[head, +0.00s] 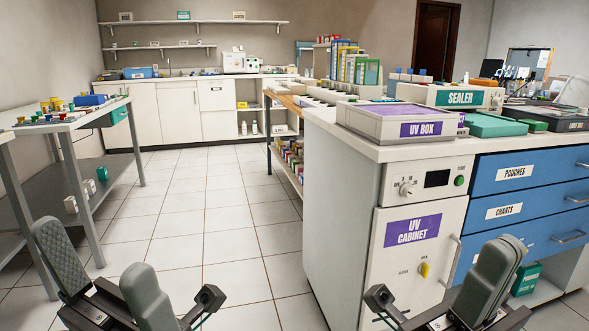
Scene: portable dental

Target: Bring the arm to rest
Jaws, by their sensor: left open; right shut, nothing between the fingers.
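My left gripper (100,268) is at the lower left of the head view. Its two grey fingers stand apart with nothing between them. My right gripper (492,272) is at the lower right, in front of the UV cabinet and the blue drawers. Its grey fingers are together and hold nothing. Both grippers are low in the view, and most of both arms is out of view.
A white counter with a UV cabinet (415,262), a UV box (402,122) and blue drawers (522,208) stands close on the right. A grey table (70,121) is on the left. The tiled floor (215,215) between them is clear.

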